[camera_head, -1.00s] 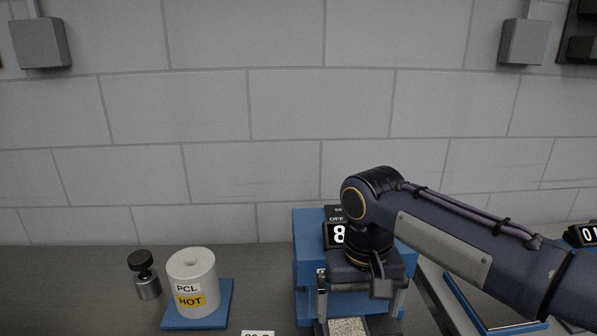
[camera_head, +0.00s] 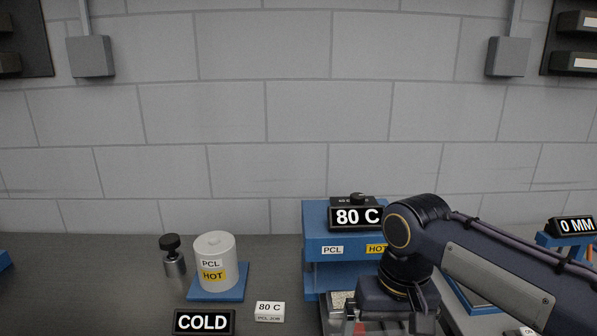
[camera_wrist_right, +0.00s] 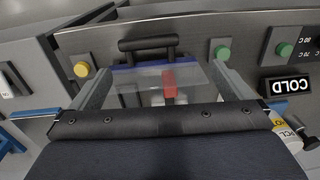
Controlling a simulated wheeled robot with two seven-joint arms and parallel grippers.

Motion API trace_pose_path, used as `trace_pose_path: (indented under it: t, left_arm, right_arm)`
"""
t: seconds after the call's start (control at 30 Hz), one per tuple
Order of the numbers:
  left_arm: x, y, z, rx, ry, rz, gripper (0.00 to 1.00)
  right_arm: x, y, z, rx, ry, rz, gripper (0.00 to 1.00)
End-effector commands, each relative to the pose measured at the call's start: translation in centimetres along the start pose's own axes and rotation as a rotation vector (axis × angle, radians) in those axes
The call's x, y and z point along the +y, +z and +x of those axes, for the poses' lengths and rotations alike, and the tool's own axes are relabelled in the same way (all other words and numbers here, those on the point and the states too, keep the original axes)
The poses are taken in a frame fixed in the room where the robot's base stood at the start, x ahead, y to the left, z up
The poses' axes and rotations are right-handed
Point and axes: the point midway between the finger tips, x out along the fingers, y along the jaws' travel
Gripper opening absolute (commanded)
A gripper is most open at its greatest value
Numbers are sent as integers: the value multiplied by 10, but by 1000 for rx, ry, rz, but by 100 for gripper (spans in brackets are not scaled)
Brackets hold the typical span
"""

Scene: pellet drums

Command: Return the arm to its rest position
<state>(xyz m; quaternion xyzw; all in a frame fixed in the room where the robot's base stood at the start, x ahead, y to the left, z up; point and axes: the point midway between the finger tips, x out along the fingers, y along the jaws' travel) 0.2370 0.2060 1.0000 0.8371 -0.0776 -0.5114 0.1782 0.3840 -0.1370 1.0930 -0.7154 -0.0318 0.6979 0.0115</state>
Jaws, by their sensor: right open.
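My right arm (camera_head: 500,255) comes in from the right in the head view, bent down at the wrist. Its gripper body (camera_head: 395,298) is in front of the blue 80 C unit (camera_head: 312,250), and its fingertips are hidden or below the picture edge. In the right wrist view the gripper (camera_wrist_right: 160,85) is open, with a grey finger at each side. A red block (camera_wrist_right: 170,83) shows between the fingers in that view, with a pale clear panel behind it. I cannot tell how far it is from them. My left gripper is not in view.
A white PCL HOT drum (camera_head: 214,258) stands on a blue plate (camera_head: 240,284), beside a black-topped metal weight (camera_head: 173,255). A 0 MM display (camera_head: 572,226) is at right. A black handle (camera_wrist_right: 148,43) shows in the wrist view.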

Motion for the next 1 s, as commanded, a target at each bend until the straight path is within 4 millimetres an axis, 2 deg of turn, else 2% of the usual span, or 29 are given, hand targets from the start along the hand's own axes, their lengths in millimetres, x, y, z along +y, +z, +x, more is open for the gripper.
trace_pose_path:
  t: [0.17, 0.37, 0.47, 0.6, 0.7, 0.8, 1.0]
  left_arm:
    - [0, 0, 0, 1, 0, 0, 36]
    - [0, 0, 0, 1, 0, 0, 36]
    - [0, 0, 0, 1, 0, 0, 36]
    - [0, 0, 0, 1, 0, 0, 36]
    - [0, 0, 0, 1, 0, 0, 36]
    - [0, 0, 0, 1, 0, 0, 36]
    - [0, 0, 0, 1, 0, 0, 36]
  right_arm:
    - [19, 18, 3, 34, -52, 12, 100]
    - [44, 50, 14, 104, -134, 34, 100]
    - [56, 72, 23, 159, -182, 54, 100]
    - [70, 111, 46, 276, -251, 99, 100]
    - [72, 132, 64, 359, -280, 131, 100]
    - [72, 144, 76, 417, -293, 151, 100]
    - [71, 151, 86, 456, -299, 164, 100]
